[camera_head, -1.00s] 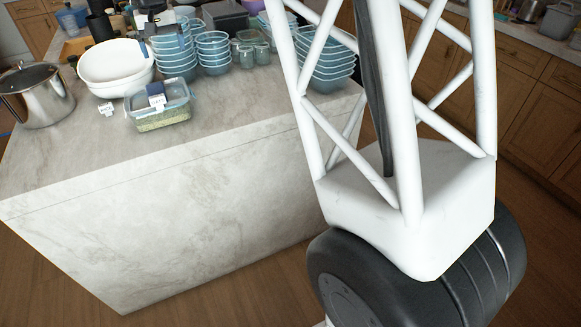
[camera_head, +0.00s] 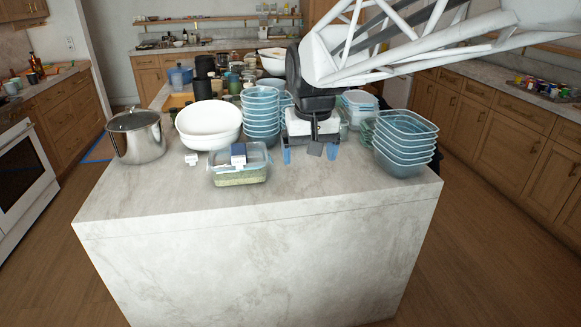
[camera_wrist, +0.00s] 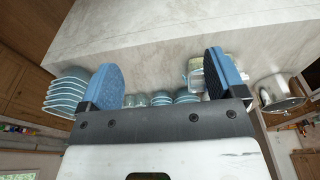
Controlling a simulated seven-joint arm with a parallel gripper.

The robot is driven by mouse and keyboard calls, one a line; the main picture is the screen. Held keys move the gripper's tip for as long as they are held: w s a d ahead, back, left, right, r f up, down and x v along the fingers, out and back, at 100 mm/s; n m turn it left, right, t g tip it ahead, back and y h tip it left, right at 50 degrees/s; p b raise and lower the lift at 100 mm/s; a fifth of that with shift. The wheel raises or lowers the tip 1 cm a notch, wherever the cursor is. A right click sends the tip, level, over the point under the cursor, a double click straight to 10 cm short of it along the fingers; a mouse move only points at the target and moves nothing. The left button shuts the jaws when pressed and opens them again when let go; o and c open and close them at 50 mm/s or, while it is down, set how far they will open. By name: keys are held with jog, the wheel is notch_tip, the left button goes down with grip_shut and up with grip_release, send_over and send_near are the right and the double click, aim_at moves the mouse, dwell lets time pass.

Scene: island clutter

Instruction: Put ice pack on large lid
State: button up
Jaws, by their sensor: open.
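A small blue block, perhaps the ice pack (camera_head: 238,150), sits with a white tag on a clear, green-filled container (camera_head: 240,176) near the island's front edge. The container has a clear bluish lid (camera_head: 257,157); I cannot tell whether this is the large lid. My gripper (camera_head: 309,153) is open and empty, to the right of the container and apart from it. In the wrist view my gripper (camera_wrist: 164,75) shows two separated blue fingers; the container (camera_wrist: 195,64) is partly hidden behind the right one.
A steel pot (camera_head: 138,142) and white bowls (camera_head: 209,130) stand left on the island (camera_head: 165,190). Blue bowls (camera_head: 261,120) are stacked behind the container, and clear tubs (camera_head: 404,150) are stacked right. Behind my gripper is clutter. The front strip is clear.

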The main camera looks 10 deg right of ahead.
jog(key=s+d+f, duration=0.1)
jog(key=s+f, duration=0.3)
jog(key=s, duration=0.7)
jog(key=s+d+f, duration=0.2)
jog(key=s+f, duration=0.2)
jog(key=s, duration=0.6)
jog(key=shift+s+d+f+t, duration=0.2)
jog(key=shift+s+d+t, duration=0.1)
jog(key=shift+s+t, duration=0.1)
